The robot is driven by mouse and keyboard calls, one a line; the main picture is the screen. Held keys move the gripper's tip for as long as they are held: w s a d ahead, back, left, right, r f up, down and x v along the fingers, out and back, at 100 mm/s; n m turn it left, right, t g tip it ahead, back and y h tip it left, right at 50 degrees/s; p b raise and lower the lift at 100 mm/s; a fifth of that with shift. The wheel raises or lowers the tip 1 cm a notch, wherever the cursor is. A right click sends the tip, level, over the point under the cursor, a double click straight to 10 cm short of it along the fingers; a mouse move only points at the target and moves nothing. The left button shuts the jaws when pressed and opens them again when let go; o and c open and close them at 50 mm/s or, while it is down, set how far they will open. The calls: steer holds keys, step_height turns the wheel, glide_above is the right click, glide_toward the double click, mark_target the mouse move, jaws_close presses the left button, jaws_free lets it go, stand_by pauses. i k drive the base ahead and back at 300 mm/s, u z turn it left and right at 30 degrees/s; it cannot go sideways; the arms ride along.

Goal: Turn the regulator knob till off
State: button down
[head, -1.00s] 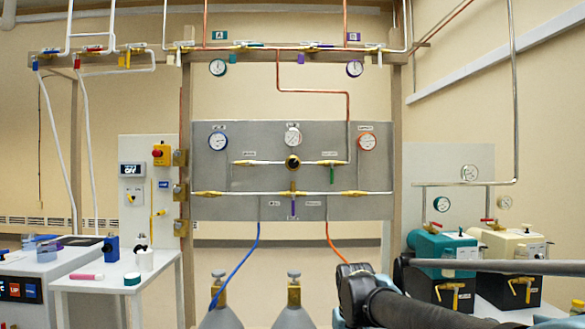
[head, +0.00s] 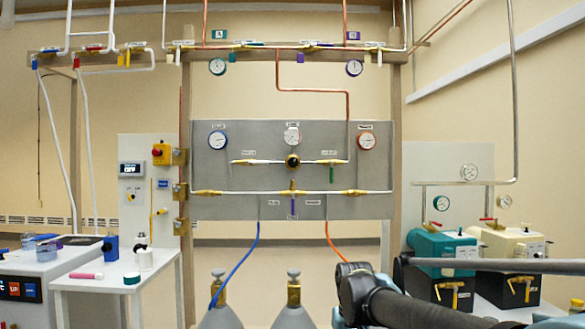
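The likely regulator knob (head: 293,161) is a round black knob with a brass rim. It sits at the middle of the grey wall panel (head: 225,208), between two brass valves on a white pipe, below a white-faced gauge (head: 292,135). Its turn position is too small to read. My arm shows at the lower right, below and apart from the panel. My gripper is not clearly visible in the head view.
Two grey gas cylinders (head: 294,312) stand below the panel, with a blue hose (head: 247,262) and an orange hose (head: 334,243). A white table (head: 110,286) stands at left. Teal (head: 437,245) and cream (head: 512,247) pump units stand at right.

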mark_target(292, 162)
steer(key=u, duration=0.9)
steer(key=k, duration=1.15)
steer(key=z, duration=0.95)
steer(key=i, duration=1)
steer(key=u, duration=0.05)
